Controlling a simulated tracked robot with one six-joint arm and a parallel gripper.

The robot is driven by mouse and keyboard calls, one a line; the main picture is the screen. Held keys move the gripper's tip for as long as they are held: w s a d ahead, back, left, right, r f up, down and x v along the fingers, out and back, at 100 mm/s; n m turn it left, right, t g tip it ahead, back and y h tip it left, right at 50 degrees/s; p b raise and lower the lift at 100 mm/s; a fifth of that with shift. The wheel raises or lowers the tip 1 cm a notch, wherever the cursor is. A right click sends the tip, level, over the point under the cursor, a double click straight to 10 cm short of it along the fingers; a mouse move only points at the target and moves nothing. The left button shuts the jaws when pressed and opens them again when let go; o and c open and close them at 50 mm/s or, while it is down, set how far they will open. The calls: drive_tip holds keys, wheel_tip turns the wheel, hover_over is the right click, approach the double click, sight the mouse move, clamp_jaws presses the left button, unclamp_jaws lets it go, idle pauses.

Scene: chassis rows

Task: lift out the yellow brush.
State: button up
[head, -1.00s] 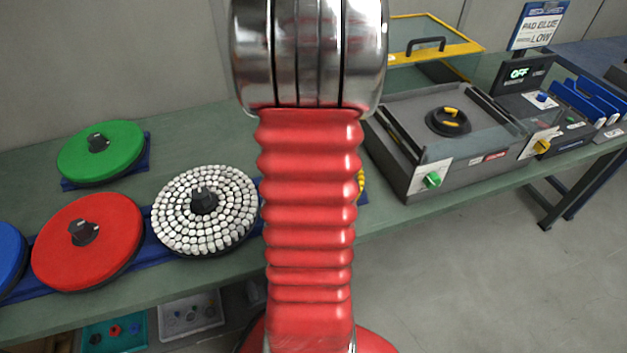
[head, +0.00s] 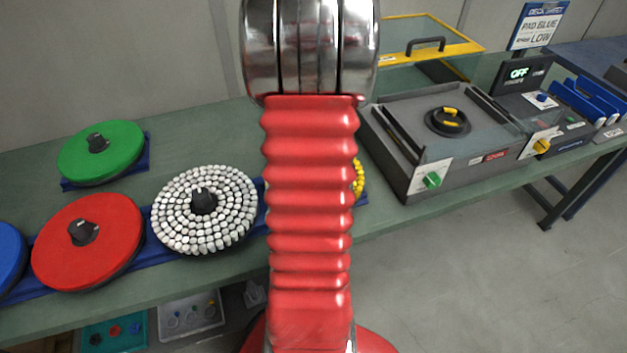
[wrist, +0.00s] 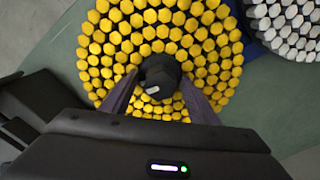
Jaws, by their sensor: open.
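The yellow brush (wrist: 208,50) is a round disc of yellow bristle tufts with a black hub (wrist: 159,74) at its middle. In the head view only a sliver of its yellow edge (head: 358,178) shows; my red arm hides the rest. My gripper (wrist: 160,92) is over the brush in the wrist view, its two fingers apart on either side of the hub. I cannot tell whether the fingers touch the hub. The gripper itself is hidden in the head view.
The white brush (head: 203,210) sits left of the yellow one, close beside it. Red (head: 87,242) and green (head: 101,153) discs lie further left. A grey machine (head: 440,133) with a round black handle stands on the bench to the right. The bench's front edge is close.

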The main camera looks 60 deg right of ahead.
drive_tip(key=shift+c, duration=0.6)
clamp_jaws()
idle(0.3)
drive_tip(key=shift+r, duration=0.1)
